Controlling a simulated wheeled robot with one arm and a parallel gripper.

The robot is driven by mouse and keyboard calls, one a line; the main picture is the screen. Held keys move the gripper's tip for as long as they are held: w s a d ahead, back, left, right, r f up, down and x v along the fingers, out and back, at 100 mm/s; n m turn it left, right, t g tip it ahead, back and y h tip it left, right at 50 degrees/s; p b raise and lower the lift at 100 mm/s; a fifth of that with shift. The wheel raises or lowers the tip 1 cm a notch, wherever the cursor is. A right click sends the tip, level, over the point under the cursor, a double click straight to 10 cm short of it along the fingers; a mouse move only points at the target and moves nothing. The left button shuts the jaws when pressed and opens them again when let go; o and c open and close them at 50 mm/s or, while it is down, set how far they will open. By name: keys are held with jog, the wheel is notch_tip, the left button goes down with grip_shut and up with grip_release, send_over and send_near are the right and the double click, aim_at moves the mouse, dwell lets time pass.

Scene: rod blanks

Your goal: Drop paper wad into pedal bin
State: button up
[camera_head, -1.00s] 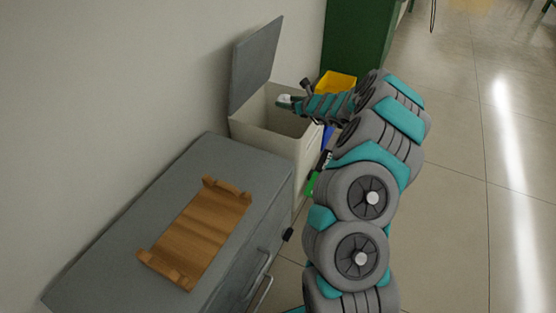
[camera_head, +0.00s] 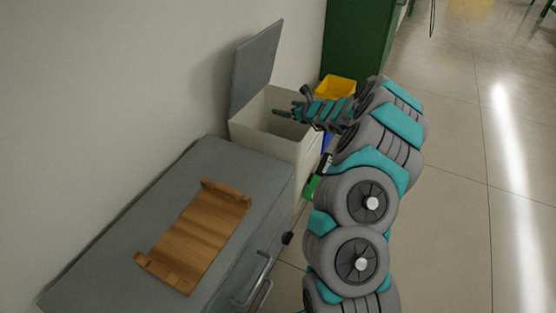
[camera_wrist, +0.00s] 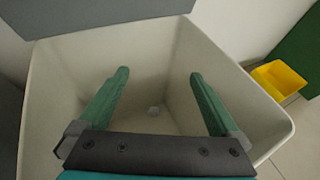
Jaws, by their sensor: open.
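The pedal bin (camera_head: 262,139) is a cream box with its grey lid (camera_head: 254,68) raised against the wall; in the wrist view I look down into the open bin (camera_wrist: 45,110). My gripper (camera_head: 287,108) is over the bin's opening, with its two green fingers spread apart and nothing between them at their tips (camera_wrist: 157,75).
A grey cabinet (camera_head: 120,240) with a wooden tray (camera_head: 200,235) on top stands in front of the bin. A yellow bin (camera_head: 337,86) and a green cabinet (camera_head: 357,45) stand behind. The floor (camera_head: 450,220) at right is clear.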

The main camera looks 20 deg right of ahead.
jog(key=v, duration=0.7)
jog(key=shift+s, duration=0.35)
jog(key=shift+d+r, duration=0.1)
